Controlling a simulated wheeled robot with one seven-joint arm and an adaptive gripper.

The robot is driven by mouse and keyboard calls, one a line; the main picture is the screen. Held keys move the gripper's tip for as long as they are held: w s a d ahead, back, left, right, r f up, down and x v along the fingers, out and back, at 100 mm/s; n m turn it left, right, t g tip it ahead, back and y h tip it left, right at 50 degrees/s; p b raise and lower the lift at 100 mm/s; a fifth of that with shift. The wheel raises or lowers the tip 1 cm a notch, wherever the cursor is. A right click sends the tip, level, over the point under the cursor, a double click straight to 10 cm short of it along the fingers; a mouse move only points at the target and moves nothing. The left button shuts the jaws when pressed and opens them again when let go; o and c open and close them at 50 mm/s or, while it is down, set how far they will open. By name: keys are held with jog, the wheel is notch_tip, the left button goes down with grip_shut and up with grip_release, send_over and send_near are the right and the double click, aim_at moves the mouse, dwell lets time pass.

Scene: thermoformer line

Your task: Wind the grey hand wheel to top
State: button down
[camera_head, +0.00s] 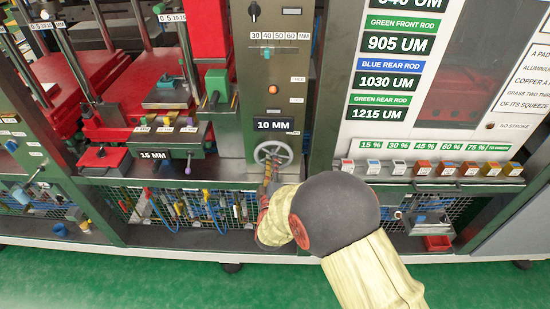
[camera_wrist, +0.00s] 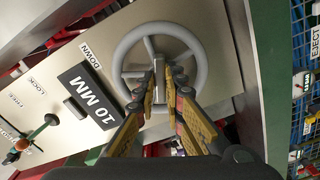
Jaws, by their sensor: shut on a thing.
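The grey hand wheel (camera_head: 273,153) is mounted low on the upright panel, just under the black "10 MM" plate. In the wrist view the hand wheel (camera_wrist: 196,48) faces me, a round rim with spokes, on a pale panel marked "DOWN". My gripper (camera_head: 268,168) reaches up to the wheel's lower part. In the wrist view my gripper (camera_wrist: 162,75) has its two fingers close together over the wheel's lower middle, shut on a part of it.
The "10 MM" plate (camera_head: 273,125) sits right above the wheel. An orange button (camera_head: 272,89) and a black selector knob (camera_head: 254,11) are higher on the panel. A green block (camera_head: 217,82) stands to the left. A row of small coloured blocks (camera_head: 423,169) lies along the ledge to the right.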

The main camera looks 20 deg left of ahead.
jog(key=shift+f, duration=0.1)
jog(key=n+p, duration=0.2)
jog(key=n, duration=0.2)
jog(key=c, duration=1.8)
grip_release()
jog(key=shift+s, duration=0.15)
